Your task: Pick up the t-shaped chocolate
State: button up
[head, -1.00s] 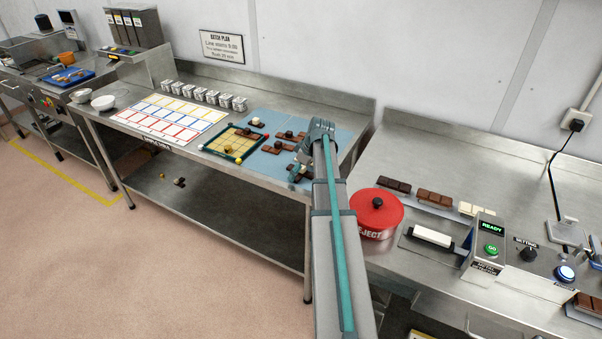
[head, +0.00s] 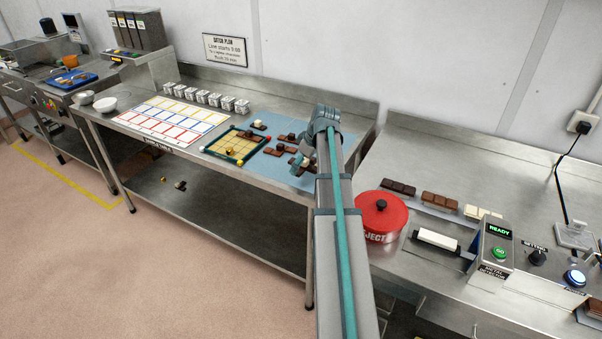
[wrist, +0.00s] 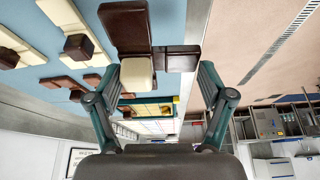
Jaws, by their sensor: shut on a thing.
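My gripper (wrist: 157,76) is shut on a dark brown chocolate piece (wrist: 125,27) with a cream block on it. In the wrist view its bar and a side arm make what looks like a T, and the cream block sits between my fingers. The fingers stand well apart around it. In the head view my gripper (head: 303,165) is at the right end of the blue mat (head: 258,118), and my wrist partly hides the held piece. I cannot tell how far it is above the mat.
Other chocolate pieces (head: 272,151) lie on the mat, and cream ones with dark blocks (wrist: 78,45) show left in the wrist view. A green-framed yellow board (head: 232,146) stands left of them. A red reject bin (head: 380,212) stands on the right bench.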

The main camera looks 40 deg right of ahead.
jog(key=s+a+r+b, duration=0.3)
jog(key=s+a+r, duration=0.5)
jog(key=s, duration=0.1)
notch_tip(320, 180, up, 7)
jog(key=p, duration=0.5)
jog(key=shift+s+d+f, duration=0.2)
jog(key=shift+r, duration=0.1)
jog(key=shift+w+d+p, duration=0.1)
jog(key=shift+p, duration=0.4)
